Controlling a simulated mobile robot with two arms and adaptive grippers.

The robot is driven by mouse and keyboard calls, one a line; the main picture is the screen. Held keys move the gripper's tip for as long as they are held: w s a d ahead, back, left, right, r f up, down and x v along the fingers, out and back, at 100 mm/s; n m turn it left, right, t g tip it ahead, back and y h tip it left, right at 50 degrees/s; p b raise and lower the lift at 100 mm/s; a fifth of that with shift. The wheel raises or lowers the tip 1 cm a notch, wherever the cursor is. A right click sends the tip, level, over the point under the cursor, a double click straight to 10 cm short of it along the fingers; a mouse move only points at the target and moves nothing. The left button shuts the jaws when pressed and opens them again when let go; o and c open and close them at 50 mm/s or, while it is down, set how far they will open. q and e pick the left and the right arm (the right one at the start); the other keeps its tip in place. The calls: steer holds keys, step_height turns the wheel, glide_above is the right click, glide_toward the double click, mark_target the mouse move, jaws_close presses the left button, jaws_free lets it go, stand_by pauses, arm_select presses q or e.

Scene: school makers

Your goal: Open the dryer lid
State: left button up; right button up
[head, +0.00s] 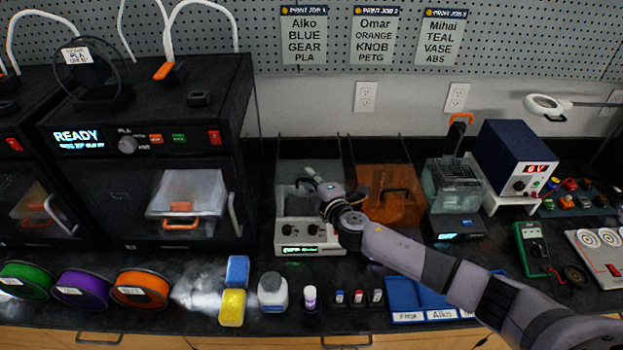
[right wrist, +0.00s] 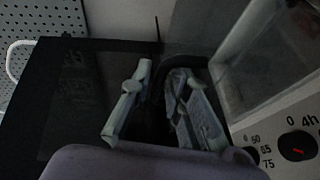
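The dryer (head: 310,235) is a light box with knobs and a green display, left of centre in the head view. Its greyish, see-through lid (head: 300,170) is partly covered by my right gripper; how far the lid is raised is hard to tell. My right gripper (head: 316,184) is over the lid. In the right wrist view the fingers of my right gripper (right wrist: 155,108) stand apart. A dark curved piece (right wrist: 171,90), perhaps the lid handle, shows close to the right finger; contact is unclear. The dryer's front panel (right wrist: 280,145) shows at the lower right. My left gripper is out of view.
An orange see-through box (head: 400,212) stands right of the dryer, under my right arm. A black printer (head: 140,110) stands close on the left. Glue and small bottles (head: 272,293) line the counter's front. Blue trays (head: 402,298) lie at the front right.

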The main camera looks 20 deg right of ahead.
jaws_close()
stand_by(0.7)
